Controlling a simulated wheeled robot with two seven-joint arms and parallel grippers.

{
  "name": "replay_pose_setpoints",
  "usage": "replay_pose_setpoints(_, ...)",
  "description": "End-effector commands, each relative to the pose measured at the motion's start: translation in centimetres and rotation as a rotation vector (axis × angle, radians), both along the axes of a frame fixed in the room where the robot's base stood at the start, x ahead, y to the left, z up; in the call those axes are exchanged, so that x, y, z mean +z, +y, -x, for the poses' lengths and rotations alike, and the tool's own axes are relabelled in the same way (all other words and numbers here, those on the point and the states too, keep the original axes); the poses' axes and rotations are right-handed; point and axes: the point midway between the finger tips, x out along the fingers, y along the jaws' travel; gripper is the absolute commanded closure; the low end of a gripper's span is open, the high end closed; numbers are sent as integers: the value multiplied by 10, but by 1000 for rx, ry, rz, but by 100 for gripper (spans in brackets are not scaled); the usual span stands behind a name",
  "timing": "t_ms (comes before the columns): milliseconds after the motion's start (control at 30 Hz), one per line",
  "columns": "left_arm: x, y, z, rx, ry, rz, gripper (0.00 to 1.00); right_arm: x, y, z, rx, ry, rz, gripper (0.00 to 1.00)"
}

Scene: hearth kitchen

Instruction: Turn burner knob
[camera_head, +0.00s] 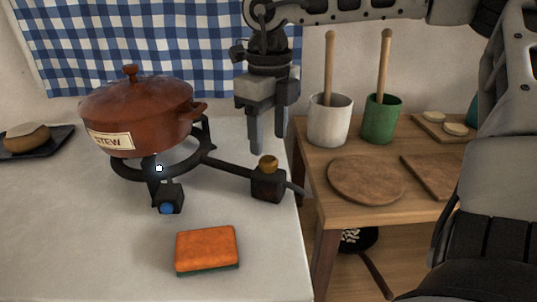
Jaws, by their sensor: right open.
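The burner (127,172) is a black ring stand on the pale counter. A brown stew pot (150,115) with a lid sits on it. A brass-coloured knob (268,161) tops a small black box at the end of the burner's right arm. A blue knob (167,208) is on the front of another black box, below the ring. My right gripper (268,128) points down, open and empty, above and slightly behind the brass knob, apart from it. My left gripper is not in view.
An orange sponge (207,246) lies in front on the counter. A dark tray (62,138) with bread is at the far left. Right of the counter edge, a wooden table (318,163) holds a white crock (329,123), a green crock (381,122) and boards.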

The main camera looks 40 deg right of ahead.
Motion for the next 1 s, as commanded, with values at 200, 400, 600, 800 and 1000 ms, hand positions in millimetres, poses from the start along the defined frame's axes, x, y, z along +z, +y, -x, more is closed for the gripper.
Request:
replay_pose_setpoints(200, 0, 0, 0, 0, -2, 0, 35, -36, 0, 0, -1, 3, -1, 47)
replay_pose_setpoints(400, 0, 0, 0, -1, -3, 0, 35, -47, 0, 0, -1, 1, 0, 47)
replay_pose_setpoints(600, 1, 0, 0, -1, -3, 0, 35, -48, 0, 0, -1, 0, 0, 47)
replay_pose_setpoints(800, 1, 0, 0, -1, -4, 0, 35, -48, 0, 0, -1, -1, 0, 83)
replay_pose_setpoints(1000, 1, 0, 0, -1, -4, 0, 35, -48, 0, 0, 1, -1, 0, 91)
